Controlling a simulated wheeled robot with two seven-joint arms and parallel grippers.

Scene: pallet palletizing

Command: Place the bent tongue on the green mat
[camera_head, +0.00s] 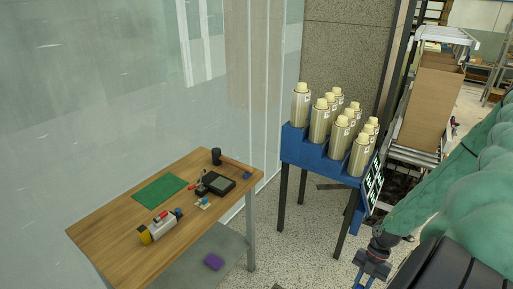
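The green mat (160,190) lies flat on the left part of the wooden table (120,235), and its surface looks bare. I cannot tell for sure which small item is the bent tongue. A thin red-tipped tool (194,186) lies to the right of the mat, beside a dark box, and is too small to make out clearly. My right gripper (371,272) hangs low at the lower right, well away from the table; its fingertips are cut off or unclear. My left gripper is out of view.
The table also holds a dark box (217,184), a black cylinder (216,157), a yellow-and-white device (157,228) and small blue parts. A purple block (214,262) lies below the table. A blue stand (310,153) with several cream bottles stands between table and gripper.

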